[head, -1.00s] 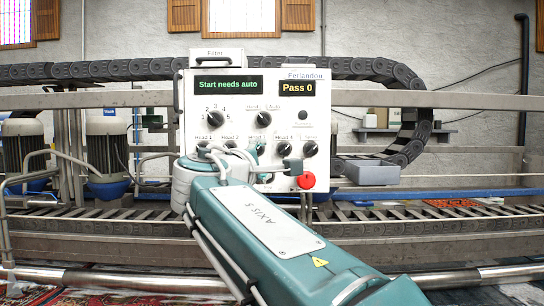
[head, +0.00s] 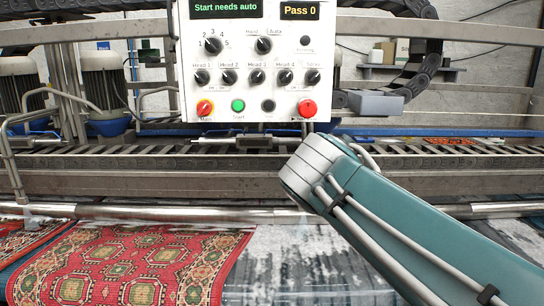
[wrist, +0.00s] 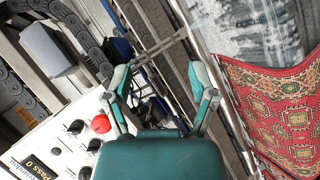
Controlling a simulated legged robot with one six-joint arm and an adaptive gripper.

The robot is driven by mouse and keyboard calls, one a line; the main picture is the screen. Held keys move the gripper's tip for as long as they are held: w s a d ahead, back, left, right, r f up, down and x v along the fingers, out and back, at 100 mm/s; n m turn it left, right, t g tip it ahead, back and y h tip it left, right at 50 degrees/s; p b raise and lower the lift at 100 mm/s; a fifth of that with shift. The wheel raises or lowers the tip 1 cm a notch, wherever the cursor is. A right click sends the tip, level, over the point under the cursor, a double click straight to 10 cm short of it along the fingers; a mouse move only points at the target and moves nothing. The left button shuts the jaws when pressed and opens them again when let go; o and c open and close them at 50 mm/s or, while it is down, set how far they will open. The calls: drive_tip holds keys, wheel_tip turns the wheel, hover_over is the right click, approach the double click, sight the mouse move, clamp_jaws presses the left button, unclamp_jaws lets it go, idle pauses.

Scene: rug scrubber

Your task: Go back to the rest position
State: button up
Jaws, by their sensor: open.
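My gripper (wrist: 158,90) shows in the wrist view with its two teal fingers spread apart and nothing between them. It hangs in front of the machine's rails, beside the control panel. In the head view my teal arm reaches in from the lower right to the middle, and the gripper itself is hidden. The white control panel (head: 222,100) stands upright at the top centre with knobs, a green start button (head: 238,105) and a red button (head: 307,108). Its displays read "Start needs auto" and "Pass 0". The panel also shows at the lower left of the wrist view (wrist: 62,128).
A red patterned rug (head: 130,265) lies under the front roller (head: 150,213). Grey motors (head: 103,80) stand at the left and a grey box (head: 376,103) sits right of the panel. A black cable chain (head: 425,55) hangs at the upper right.

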drive_tip(key=s+d+f+m+g+y, duration=0.1)
drive_tip(key=s+f+m, duration=0.3)
drive_tip(key=s+f, duration=0.5)
drive_tip(key=s+d+f+m+g+y, duration=0.2)
drive_tip(key=s+f+m+g+y, duration=0.1)
drive_tip(key=s+f, duration=0.6)
wheel_tip(320, 180, down, 3)
drive_tip(key=shift+s+m+g+y, duration=0.4)
drive_tip(key=shift+m+y, duration=0.2)
drive_tip(key=shift+m, duration=0.6)
drive_tip(key=shift+w, duration=0.1)
